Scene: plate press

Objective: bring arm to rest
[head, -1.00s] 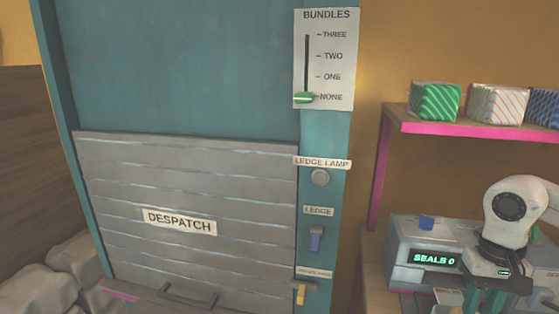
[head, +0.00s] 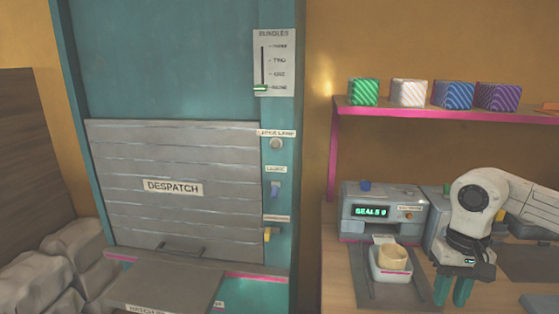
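My arm reaches in from the right edge of the head view, bent at a round joint. My gripper (head: 453,290) hangs down from it with green fingers, over the worktop just right of the sealing machine (head: 386,214). Two green fingers show, with a gap between them, and I see nothing held there. Their lower tips run close to the bottom of the view. The machine's display reads SEALS 0, and a tan cup-like item (head: 394,257) sits in the white holder (head: 391,277) at its front.
The despatch cabinet (head: 180,60) stands at left with its slatted shutter (head: 180,215) down. Its bundles slider (head: 261,88) is at none. A grey ledge (head: 165,290) juts out below. Several striped cubes stand on the pink-edged shelf (head: 440,113). Grey sacks (head: 45,275) lie at left.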

